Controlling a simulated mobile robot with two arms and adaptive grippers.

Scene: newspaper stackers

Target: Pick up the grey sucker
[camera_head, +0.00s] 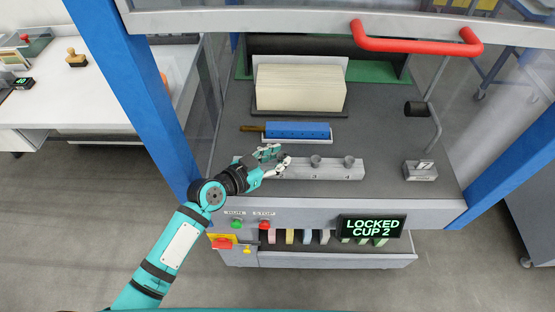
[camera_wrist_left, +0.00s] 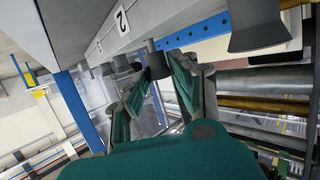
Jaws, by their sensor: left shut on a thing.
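A light grey rack (camera_head: 325,170) numbered along its front stands on the dark machine deck. Grey suckers (camera_head: 315,160) (camera_head: 348,162) stand on it to the right of my left gripper. My left gripper (camera_head: 279,157) is at the rack's left part, shut on a grey sucker that its fingers mostly hide in the head view. In the left wrist view the sucker (camera_wrist_left: 155,58) shows between the fingers (camera_wrist_left: 168,82), near the label 2. Another grey sucker (camera_wrist_left: 258,25) is large at the upper right there. My right gripper is not in view.
A blue bar (camera_head: 298,130) with a dark handle lies behind the rack, before a paper stack (camera_head: 300,85). A grey block (camera_head: 420,170) sits right. A screen (camera_head: 371,227) reads "LOCKED CUP 2". Blue posts (camera_head: 125,80) (camera_head: 510,158) flank the deck. A red handle (camera_head: 415,45) hangs above.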

